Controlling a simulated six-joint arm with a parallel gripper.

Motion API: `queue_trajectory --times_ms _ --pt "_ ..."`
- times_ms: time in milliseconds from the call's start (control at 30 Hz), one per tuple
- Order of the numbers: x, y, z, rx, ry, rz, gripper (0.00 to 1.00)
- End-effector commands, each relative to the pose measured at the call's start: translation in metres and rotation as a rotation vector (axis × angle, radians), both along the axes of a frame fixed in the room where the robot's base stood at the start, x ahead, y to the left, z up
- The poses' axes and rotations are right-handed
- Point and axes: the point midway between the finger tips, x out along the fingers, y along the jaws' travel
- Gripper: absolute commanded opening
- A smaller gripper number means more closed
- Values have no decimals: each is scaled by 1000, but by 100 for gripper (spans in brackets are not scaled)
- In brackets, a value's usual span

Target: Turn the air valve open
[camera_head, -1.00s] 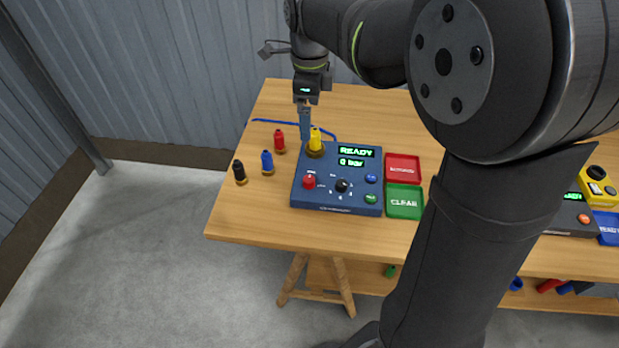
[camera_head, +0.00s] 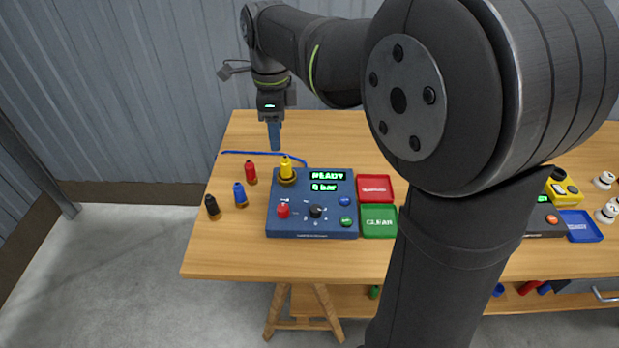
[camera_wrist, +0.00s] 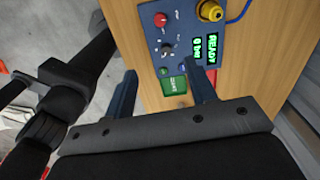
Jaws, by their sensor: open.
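The blue test panel (camera_head: 285,226) lies on the bench and shows READY and 0 bar. On it are a red knob (camera_head: 283,211), a black pointer knob (camera_head: 316,211), a blue button (camera_head: 344,201) and a green button (camera_head: 346,222). I cannot read which knob is labelled as the air valve. A yellow coupling (camera_head: 286,170) stands on its back left corner. My gripper (camera_head: 274,138) is open and empty above the bench behind the coupling. In the wrist view its fingers (camera_wrist: 164,75) are spread, with the red knob (camera_wrist: 160,19) and black knob (camera_wrist: 167,46) beyond the tips.
Red (camera_head: 250,173), blue (camera_head: 240,194) and black (camera_head: 212,207) couplings stand left of the panel. A blue hose (camera_head: 248,153) runs behind it. A red tray (camera_head: 375,188) and a green CLEAR tray (camera_head: 379,220) lie to its right. The bench's front left is clear.

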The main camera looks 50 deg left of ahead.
Motion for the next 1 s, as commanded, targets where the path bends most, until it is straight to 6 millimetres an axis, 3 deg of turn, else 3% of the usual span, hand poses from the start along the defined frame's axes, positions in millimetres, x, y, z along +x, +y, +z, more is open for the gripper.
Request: queue_trajectory --times_ms 167,1000 --pt "1 1 -8 -2 6 242 51" --pt "7 3 -56 29 33 1926 51"
